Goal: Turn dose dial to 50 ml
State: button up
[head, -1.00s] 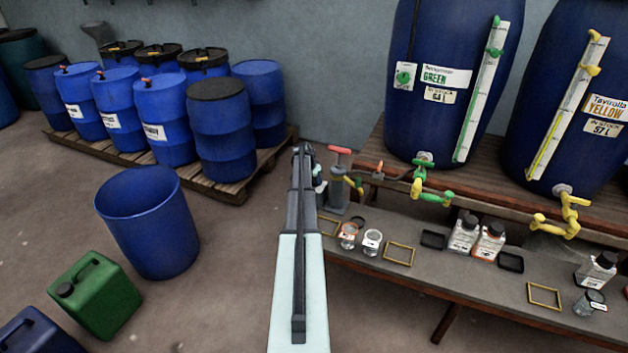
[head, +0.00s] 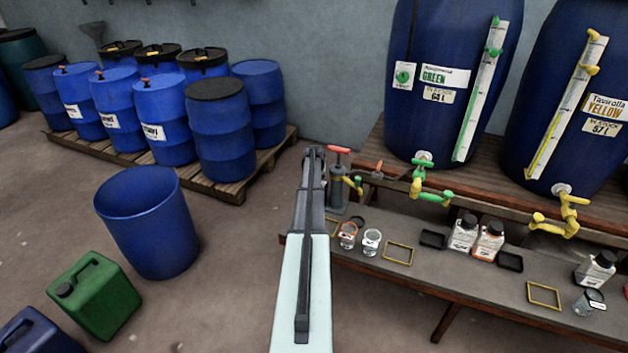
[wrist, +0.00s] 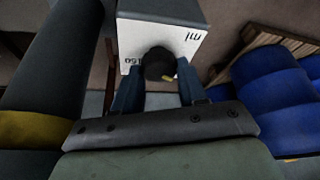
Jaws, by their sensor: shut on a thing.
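The fingers hide part of the scale, so the dial's reading cannot be told. In the head view my own arm hides the dial.
A bench (head: 455,285) to the right carries jars, bottles and small frames. A red-handled grey pump (head: 338,178) stands close right of my arm. Blue drums on a pallet (head: 228,188) and an open blue tub (head: 148,222) stand left. Bare floor lies between.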

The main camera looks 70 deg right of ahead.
dwell(0.4)
jog(key=o, duration=1.1)
jog(key=shift+c, duration=0.2)
jog(key=shift+r, duration=0.1)
jog(key=v, duration=1.3)
jog(key=shift+a+r, duration=0.25)
jog(key=shift+a, duration=0.05)
jog(key=shift+s, duration=0.1)
